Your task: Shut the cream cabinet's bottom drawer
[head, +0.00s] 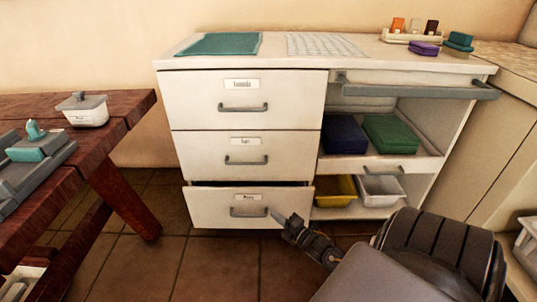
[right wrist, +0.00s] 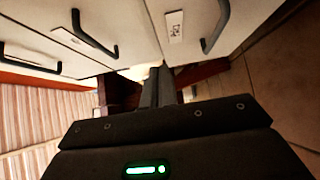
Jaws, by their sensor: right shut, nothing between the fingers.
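The cream cabinet (head: 250,100) stands ahead with three labelled drawers on its left side. Its bottom drawer (head: 215,208) sticks out a little, with a dark gap along its top edge; the two drawers above look flush. The bottom drawer also shows at upper right in the right wrist view (right wrist: 185,50), with its grey handle (head: 249,211). My right gripper (head: 278,218) is shut and empty, its tips in front of the drawer's right part, right of the handle. I cannot tell whether they touch the front. My left gripper is not in view.
The cabinet's right side has open shelves with folded cloths (head: 390,134) and a yellow bin (head: 335,189). Tiled floor (head: 190,262) before the cabinet is clear.

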